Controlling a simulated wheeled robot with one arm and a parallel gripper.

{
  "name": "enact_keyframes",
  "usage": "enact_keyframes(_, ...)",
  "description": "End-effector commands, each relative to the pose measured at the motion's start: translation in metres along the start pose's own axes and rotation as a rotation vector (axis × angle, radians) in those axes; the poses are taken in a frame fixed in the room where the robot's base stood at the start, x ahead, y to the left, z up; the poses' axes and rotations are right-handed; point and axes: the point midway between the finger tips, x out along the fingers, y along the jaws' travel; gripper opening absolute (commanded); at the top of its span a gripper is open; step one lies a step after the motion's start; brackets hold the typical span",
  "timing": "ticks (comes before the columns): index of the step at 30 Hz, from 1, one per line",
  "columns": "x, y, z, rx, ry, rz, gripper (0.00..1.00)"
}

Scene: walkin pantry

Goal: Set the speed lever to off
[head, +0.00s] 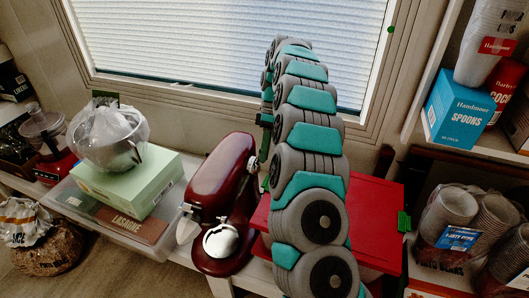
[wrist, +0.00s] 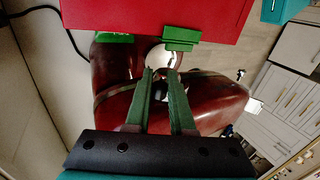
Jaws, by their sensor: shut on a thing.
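The dark red stand mixer (head: 221,196) stands on the counter left of my arm in the head view. A round silver part (head: 220,241) shows at its front end. It fills the middle of the wrist view (wrist: 210,105), with its glossy red head crossing behind my fingers. My gripper (wrist: 162,74) has its two green fingers at the mixer's side, with a narrow gap between them. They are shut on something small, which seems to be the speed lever. The lever is mostly hidden and its setting cannot be read. In the head view my arm hides most of the gripper.
A red box (head: 378,210) lies right of the mixer, behind my arm. A green box (head: 128,183) with a bagged metal bowl (head: 108,138) on it stands at the left. Shelves with cups (head: 448,208) and a blue spoons box (head: 459,108) are at the right.

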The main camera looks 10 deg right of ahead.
Motion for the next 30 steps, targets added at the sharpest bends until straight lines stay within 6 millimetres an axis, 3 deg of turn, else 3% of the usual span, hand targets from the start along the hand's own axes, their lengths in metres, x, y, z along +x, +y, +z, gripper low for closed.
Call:
enact_keyframes(17, -0.0001, 0.0014, -0.0011, -0.001, 0.003, -0.015, 0.00)
enact_keyframes(18, -0.0001, 0.0014, -0.0010, -0.001, 0.003, -0.014, 0.25)
enact_keyframes(25, 0.0001, 0.0012, -0.0006, 0.000, 0.002, -0.016, 0.51)
enact_keyframes(30, 0.0001, 0.0011, -0.0004, 0.000, 0.002, -0.016, 0.51)
